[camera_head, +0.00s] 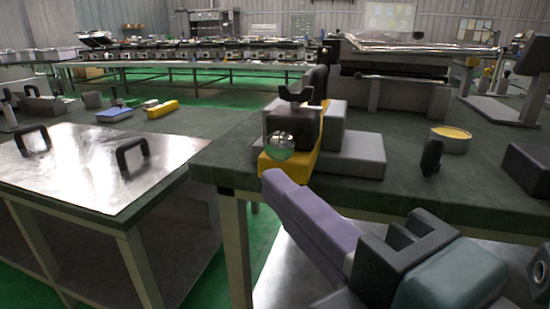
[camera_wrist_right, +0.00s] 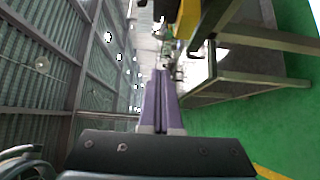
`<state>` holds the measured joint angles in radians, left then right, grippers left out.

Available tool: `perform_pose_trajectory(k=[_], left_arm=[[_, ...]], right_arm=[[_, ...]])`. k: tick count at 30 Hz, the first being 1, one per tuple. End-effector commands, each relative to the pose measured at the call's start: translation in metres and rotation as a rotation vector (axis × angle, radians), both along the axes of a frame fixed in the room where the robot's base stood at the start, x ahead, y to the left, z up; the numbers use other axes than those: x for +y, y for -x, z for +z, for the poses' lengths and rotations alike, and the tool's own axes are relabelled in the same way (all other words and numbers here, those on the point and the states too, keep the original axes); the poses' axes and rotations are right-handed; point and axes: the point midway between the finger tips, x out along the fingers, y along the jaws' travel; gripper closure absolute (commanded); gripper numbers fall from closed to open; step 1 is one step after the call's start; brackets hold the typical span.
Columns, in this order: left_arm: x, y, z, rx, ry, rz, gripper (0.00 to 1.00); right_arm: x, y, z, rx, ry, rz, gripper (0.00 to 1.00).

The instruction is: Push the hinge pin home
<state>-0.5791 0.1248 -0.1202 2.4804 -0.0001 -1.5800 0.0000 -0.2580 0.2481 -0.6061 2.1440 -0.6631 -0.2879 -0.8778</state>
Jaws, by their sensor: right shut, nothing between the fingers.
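A fixture stands at the near left corner of the green-topped table (camera_head: 390,200). It has a yellow base (camera_head: 305,157), grey blocks (camera_head: 357,155) and a dark block (camera_head: 303,125) with a black forked piece (camera_head: 296,93) on top. A shiny round knob (camera_head: 280,146) sits at its front; I cannot tell if this is the hinge pin's head. My right gripper (camera_head: 270,178) has long purple fingers, shut and empty, with their tips just below the knob in the picture. I cannot tell whether they touch. The wrist view shows the fingers (camera_wrist_right: 160,75) together, with yellow (camera_wrist_right: 187,18) beyond. My left gripper is out of view.
A black upright handle (camera_head: 431,160), a round tin with yellow contents (camera_head: 450,138) and a dark box (camera_head: 527,168) stand to the right on the table. A metal-topped table with black handles (camera_head: 132,152) stands at left. Green floor lies between the tables.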

Motion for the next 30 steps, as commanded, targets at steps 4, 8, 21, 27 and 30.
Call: perform_pose_trajectory(k=[4,8,21,27,30], left_arm=[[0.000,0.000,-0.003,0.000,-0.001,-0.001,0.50],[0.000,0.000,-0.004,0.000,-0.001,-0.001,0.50],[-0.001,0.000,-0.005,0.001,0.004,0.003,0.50],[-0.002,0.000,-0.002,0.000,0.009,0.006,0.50],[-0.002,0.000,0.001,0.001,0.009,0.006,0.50]], right_arm=[[0.010,-0.026,0.000,-0.005,0.003,-0.001,1.00],[0.002,-0.043,0.000,-0.003,0.003,0.000,1.00],[-0.003,-0.057,-0.001,0.001,0.000,0.000,1.00],[-0.005,-0.067,0.001,-0.002,0.004,-0.001,1.00],[-0.010,-0.082,0.001,-0.001,0.004,-0.002,1.00]])
